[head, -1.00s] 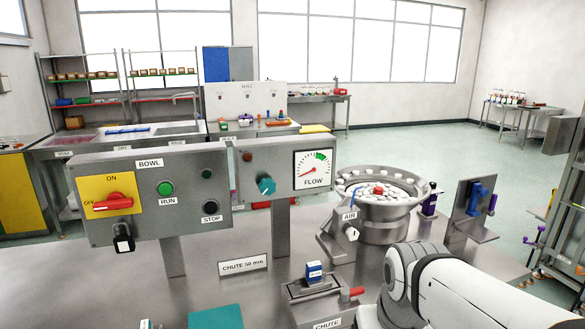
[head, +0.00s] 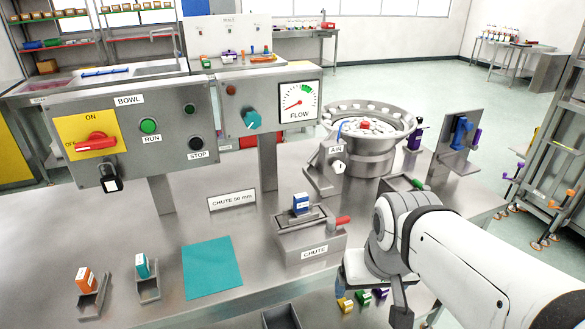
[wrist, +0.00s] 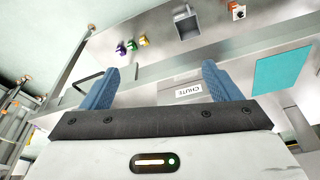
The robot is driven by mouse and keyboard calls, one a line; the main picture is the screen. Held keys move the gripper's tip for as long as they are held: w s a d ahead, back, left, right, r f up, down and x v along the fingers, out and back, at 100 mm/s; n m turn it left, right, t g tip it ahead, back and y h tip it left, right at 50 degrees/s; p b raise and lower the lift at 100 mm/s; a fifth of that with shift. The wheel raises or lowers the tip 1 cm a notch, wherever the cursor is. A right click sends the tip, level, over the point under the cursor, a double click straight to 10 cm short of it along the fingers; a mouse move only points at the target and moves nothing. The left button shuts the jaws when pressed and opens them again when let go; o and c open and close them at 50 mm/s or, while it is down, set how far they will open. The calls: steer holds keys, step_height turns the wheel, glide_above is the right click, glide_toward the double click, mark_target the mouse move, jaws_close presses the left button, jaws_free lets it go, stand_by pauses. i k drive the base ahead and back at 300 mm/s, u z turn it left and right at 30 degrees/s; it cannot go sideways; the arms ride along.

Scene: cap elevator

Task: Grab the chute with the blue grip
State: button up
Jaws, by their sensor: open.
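The chute with the blue grip (head: 301,204) is a small grey piece with a blue-and-white block on top. It sits on the grey block labelled CHUTE (head: 290,242), beside a red-handled lever (head: 338,222). Two other chutes lie at the front left, one with an orange grip (head: 86,279) and one with a teal grip (head: 142,265). In the wrist view my gripper (wrist: 157,85) is open and empty, its blue-padded fingers wide apart. The CHUTE label (wrist: 188,90) shows beyond the fingers, but I cannot make out the blue grip there. In the head view my arm is right of the block.
A teal mat (head: 212,268) lies left of the block. The control panels (head: 145,130) and the bowl feeder (head: 368,140) stand behind it. Small yellow, green and purple pieces (head: 362,298) are at the front, near a grey bin (head: 281,317).

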mark_target(302, 211)
steer(key=z, duration=2)
steer(key=k, duration=1.5)
steer(key=u, duration=1.3)
steer(key=i, duration=1)
steer(key=u, duration=0.1)
